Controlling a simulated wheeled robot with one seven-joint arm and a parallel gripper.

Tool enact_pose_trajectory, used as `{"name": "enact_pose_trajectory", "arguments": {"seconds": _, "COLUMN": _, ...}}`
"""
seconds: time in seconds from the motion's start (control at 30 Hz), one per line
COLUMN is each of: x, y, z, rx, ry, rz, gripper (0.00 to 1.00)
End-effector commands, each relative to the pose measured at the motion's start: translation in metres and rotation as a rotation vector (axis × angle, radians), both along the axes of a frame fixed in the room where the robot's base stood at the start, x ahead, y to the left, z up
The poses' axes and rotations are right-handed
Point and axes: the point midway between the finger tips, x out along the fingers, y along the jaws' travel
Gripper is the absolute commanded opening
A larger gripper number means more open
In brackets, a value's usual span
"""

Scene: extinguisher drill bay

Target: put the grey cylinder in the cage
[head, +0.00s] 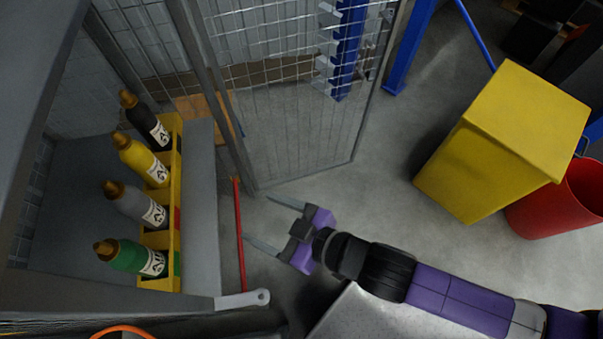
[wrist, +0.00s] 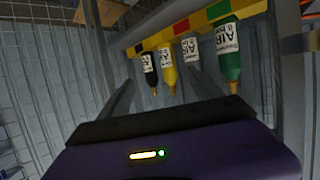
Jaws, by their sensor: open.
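The grey cylinder (head: 131,203) has a brass-coloured top and a white label. It stands in a yellow rack (head: 160,240) inside a grey-walled bay, between the yellow cylinder (head: 141,160) and the green cylinder (head: 133,257). The black cylinder (head: 144,119) is at the rack's far end. The grey cylinder also shows in the wrist view (wrist: 191,52), beyond the fingers. My gripper (head: 257,217) is open and empty, to the right of the bay and clear of the rack, fingers pointing towards it. A wire-mesh panel (head: 290,110) stands beyond; I cannot tell whether the bay is the cage.
A red bar (head: 240,235) and a grey ledge (head: 200,200) lie between my gripper and the rack. A grey bracket with a hole (head: 243,299) sticks out below. A yellow box (head: 500,140) and a red bin (head: 560,205) stand at right. Open floor (head: 360,190) lies between.

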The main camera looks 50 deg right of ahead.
Motion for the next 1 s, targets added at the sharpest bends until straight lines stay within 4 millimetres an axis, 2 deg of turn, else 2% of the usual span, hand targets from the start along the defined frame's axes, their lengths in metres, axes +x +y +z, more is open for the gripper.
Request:
{"name": "enact_pose_trajectory", "arguments": {"seconds": 0.03, "x": -0.021, "y": -0.015, "z": 0.0, "rx": 0.002, "ry": 0.005, "rz": -0.02, "gripper": 0.75}}
{"name": "enact_pose_trajectory", "arguments": {"seconds": 0.2, "x": -0.081, "y": -0.047, "z": 0.022, "rx": 0.02, "ry": -0.025, "rz": -0.082, "gripper": 0.75}}
{"name": "enact_pose_trajectory", "arguments": {"seconds": 0.3, "x": -0.11, "y": -0.061, "z": 0.04, "rx": 0.028, "ry": -0.046, "rz": -0.129, "gripper": 0.75}}
{"name": "enact_pose_trajectory", "arguments": {"seconds": 0.43, "x": -0.138, "y": -0.074, "z": 0.062, "rx": 0.033, "ry": -0.069, "rz": -0.189, "gripper": 0.75}}
{"name": "enact_pose_trajectory", "arguments": {"seconds": 0.63, "x": -0.156, "y": -0.082, "z": 0.081, "rx": 0.032, "ry": -0.092, "rz": -0.234, "gripper": 0.75}}
{"name": "enact_pose_trajectory", "arguments": {"seconds": 1.0, "x": -0.157, "y": -0.082, "z": 0.082, "rx": 0.033, "ry": -0.095, "rz": -0.236, "gripper": 0.75}}
